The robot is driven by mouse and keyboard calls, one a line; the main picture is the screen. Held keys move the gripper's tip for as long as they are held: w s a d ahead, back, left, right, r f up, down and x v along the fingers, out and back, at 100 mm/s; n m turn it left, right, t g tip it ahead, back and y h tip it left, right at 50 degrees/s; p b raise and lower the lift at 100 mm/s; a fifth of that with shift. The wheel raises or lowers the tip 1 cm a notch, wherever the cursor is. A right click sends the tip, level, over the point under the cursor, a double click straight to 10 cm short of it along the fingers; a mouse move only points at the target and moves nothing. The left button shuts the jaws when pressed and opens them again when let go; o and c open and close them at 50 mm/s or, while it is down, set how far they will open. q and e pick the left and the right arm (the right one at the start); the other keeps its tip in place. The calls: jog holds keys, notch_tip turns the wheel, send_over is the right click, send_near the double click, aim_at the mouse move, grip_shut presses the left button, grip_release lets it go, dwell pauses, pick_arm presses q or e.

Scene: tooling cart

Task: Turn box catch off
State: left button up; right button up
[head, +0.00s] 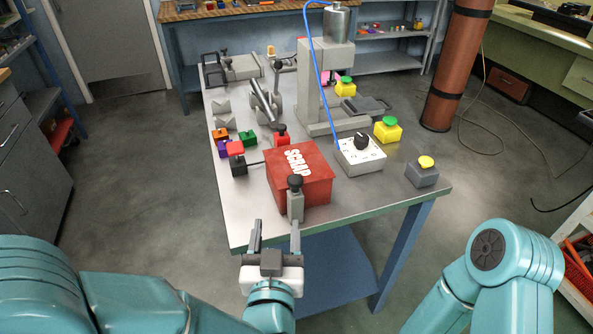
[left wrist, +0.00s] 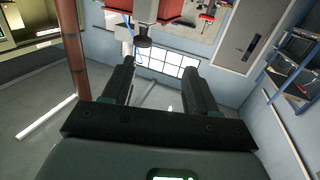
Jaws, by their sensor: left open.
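The red SCRAP box (head: 300,176) sits on the tabletop near its front edge. On its front side stands a grey catch with a round black knob (head: 295,183) on top, which looks upright. In the left wrist view the black knob (left wrist: 143,42) shows just beyond my fingertips, nearer the left finger in that picture. My left gripper (head: 274,230) is open and empty, in front of the table edge. Its right finger, in the head view, is just below the catch; I see no clear contact. My right gripper is out of the picture; only part of that arm shows.
A grey control box with a black dial (head: 361,155) and a grey box with a yellow button (head: 422,172) stand to the right. A red-topped switch (head: 236,155) and small colored blocks (head: 247,138) lie to the left. The front left tabletop is clear.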

aim_at(293, 181)
pick_arm(q)
jog(key=shift+m+h, duration=0.3)
jog(key=shift+h, duration=0.1)
jog(key=w+d+p, duration=0.1)
jog(key=w, duration=0.4)
jog(key=w+d, duration=0.1)
jog(key=w, duration=0.4)
jog(key=w+d+r+p, duration=0.1)
jog(key=w, duration=0.3)
jog(key=shift+w+d+p, duration=0.2)
jog(key=shift+w+p, duration=0.1)
jog(key=shift+w, duration=0.1)
jog(key=c, duration=1)
